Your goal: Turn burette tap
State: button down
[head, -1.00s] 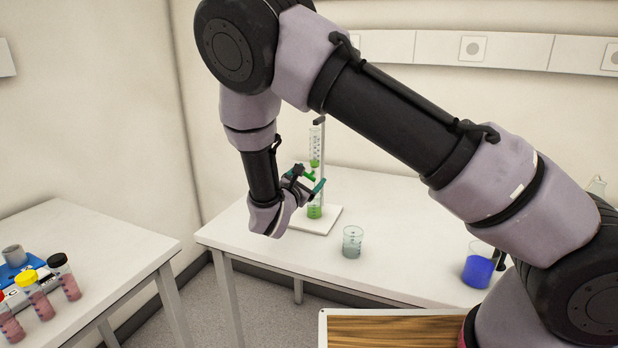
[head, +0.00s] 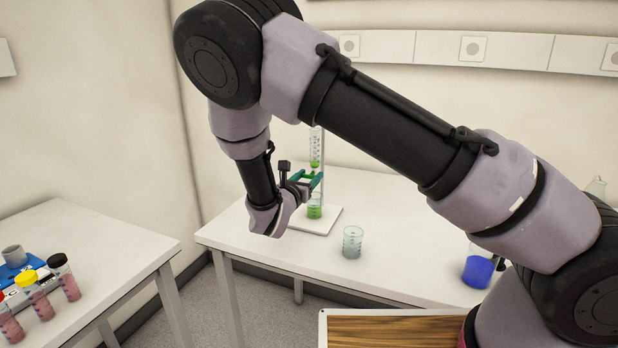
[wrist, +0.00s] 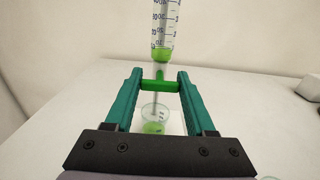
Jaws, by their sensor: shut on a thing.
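The burette (head: 316,148) is a clear, marked upright tube with green liquid low in it, held on a stand. It also shows in the wrist view (wrist: 162,28). Its green tap (wrist: 159,86) lies crosswise below the tube. My gripper (wrist: 158,84) is shut on the tap, with one teal finger at each end of the bar. In the head view my gripper (head: 308,180) is in front of the stand. A beaker with green liquid (head: 314,209) stands below the tap; in the wrist view it (wrist: 154,122) shows between the fingers.
A beaker of blue liquid (head: 478,271) is farther right, partly behind my arm. Capped tubes (head: 64,278) stand on the left table.

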jog(key=shift+c, duration=1.2)
grip_release()
jog(key=v, duration=1)
jog(key=shift+s, duration=0.4)
jog(key=shift+a, duration=0.15)
